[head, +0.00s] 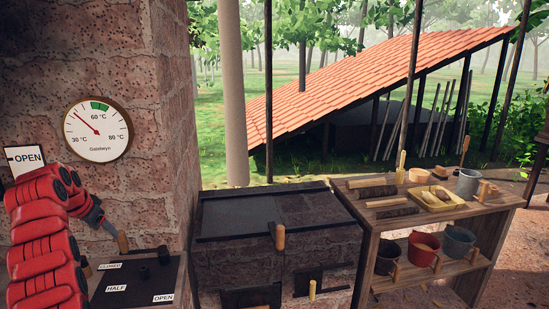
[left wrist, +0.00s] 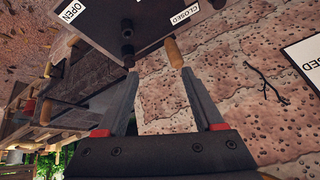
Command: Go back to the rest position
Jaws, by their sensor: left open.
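My left arm comes in from the left in the head view, and my left gripper (head: 110,230) is at the brick wall above a dark panel (head: 130,284). In the left wrist view my left gripper (left wrist: 160,72) is open, its fingers apart with nothing held between them. A wooden handle (left wrist: 173,53) is close to one fingertip and a black knob (left wrist: 127,50) close to the other; I cannot tell whether they touch. The panel bears labels CLOSED, HALF and OPEN. My right gripper is not in view.
A round dial gauge (head: 97,130) and an OPEN sign (head: 25,159) are on the brick wall. A dark-topped brick stove (head: 270,212) stands in the middle. A wooden shelf (head: 488,219) at right holds tools, bowls and several buckets.

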